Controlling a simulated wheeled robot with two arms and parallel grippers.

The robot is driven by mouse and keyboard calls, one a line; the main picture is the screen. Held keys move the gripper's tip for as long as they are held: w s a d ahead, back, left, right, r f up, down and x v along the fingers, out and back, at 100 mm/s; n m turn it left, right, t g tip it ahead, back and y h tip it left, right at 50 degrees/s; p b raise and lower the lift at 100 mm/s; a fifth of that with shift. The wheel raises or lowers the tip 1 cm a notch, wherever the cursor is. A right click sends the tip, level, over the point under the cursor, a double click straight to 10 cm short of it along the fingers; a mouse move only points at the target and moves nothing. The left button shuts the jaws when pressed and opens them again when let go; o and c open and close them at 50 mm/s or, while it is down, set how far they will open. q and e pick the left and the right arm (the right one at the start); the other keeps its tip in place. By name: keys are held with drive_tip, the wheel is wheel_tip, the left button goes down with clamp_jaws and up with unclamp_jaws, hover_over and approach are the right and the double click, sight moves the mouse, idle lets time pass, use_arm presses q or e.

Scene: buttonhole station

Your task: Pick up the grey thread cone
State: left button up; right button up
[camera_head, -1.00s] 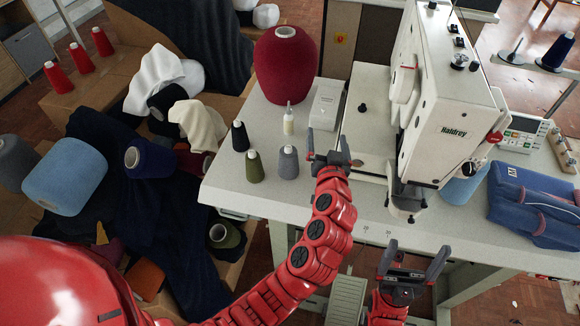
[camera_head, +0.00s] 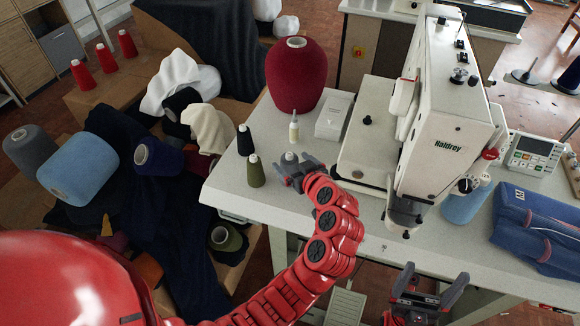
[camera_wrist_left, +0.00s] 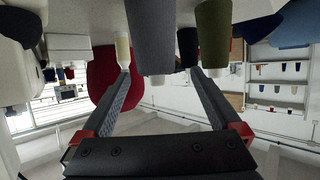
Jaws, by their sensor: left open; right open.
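The grey thread cone (camera_head: 289,157) stands on the white table, mostly hidden behind my left gripper in the head view. My left gripper (camera_head: 297,171) is open, its fingers pointing at the cone. In the left wrist view, which is upside down, the grey cone (camera_wrist_left: 151,38) shows large between and beyond the tips of the open fingers (camera_wrist_left: 162,75). I cannot tell whether the fingers touch it. My right gripper (camera_head: 430,286) is open and empty, low at the table's front edge.
An olive cone (camera_head: 256,173) and a black cone (camera_head: 245,142) stand close left of the grey one. A small bottle (camera_head: 293,130) and a big dark red cone (camera_head: 295,78) are behind. The sewing machine (camera_head: 450,130) stands to the right.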

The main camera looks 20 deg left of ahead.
sight(285, 157)
use_arm(q)
drive_tip(key=shift+x, duration=0.9)
drive_tip(key=shift+d+f+p+x, duration=0.15)
drive_tip(key=shift+p+x, duration=0.15)
drive_tip(key=shift+x, duration=0.55)
drive_tip(key=shift+d+f+p+x, duration=0.15)
drive_tip(key=shift+p+x, duration=0.2)
drive_tip(key=shift+x, duration=0.55)
drive_tip(key=shift+f+p+x, duration=0.2)
drive_tip(key=shift+p+x, duration=0.1)
drive_tip(key=shift+x, duration=0.55)
clamp_jaws()
